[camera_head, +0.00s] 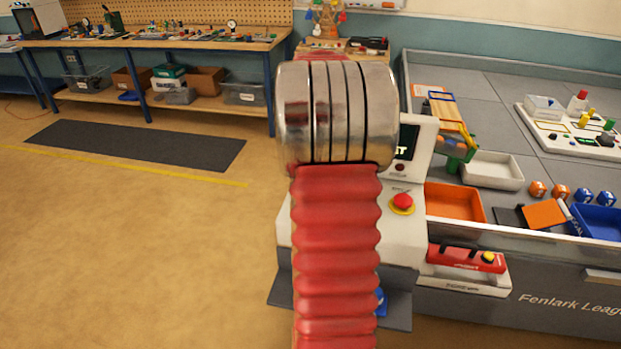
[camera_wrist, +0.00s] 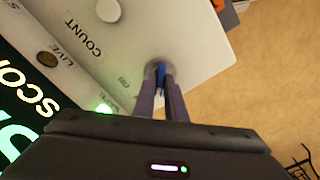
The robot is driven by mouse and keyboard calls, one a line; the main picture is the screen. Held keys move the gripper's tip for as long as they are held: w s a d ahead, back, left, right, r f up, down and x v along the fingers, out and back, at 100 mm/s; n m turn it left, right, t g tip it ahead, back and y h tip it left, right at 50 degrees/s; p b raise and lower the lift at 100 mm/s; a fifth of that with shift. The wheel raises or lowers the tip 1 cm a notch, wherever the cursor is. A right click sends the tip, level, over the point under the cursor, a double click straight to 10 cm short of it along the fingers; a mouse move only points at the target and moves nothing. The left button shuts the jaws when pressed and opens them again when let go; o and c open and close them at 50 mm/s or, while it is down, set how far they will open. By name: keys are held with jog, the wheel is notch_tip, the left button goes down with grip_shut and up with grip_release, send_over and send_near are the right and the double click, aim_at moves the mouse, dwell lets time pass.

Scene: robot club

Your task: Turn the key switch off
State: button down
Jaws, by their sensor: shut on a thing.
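In the wrist view, a blue key (camera_wrist: 160,71) stands in the key switch on a white console panel (camera_wrist: 195,35). My gripper (camera_wrist: 161,90) is shut on the key, with a finger on each side of it. The key's slot and most of its position marking are hidden by the fingers. A small green light (camera_wrist: 104,108) glows beside the fingers. In the head view, my own arm covers the middle of the console (camera_head: 405,250), so the key and gripper are hidden there.
The console also has a red mushroom button (camera_head: 402,202). The wrist view shows "COUNT" and "LIVE" labels and a lit score display (camera_wrist: 22,105). A field table with an orange tray (camera_head: 455,204) stands at right. Open floor (camera_head: 130,250) lies at left.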

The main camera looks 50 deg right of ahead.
jog(key=c, duration=1.8)
grip_release()
jog(key=shift+r, duration=0.1)
notch_tip(320, 180, up, 13)
jog(key=shift+r, duration=0.2)
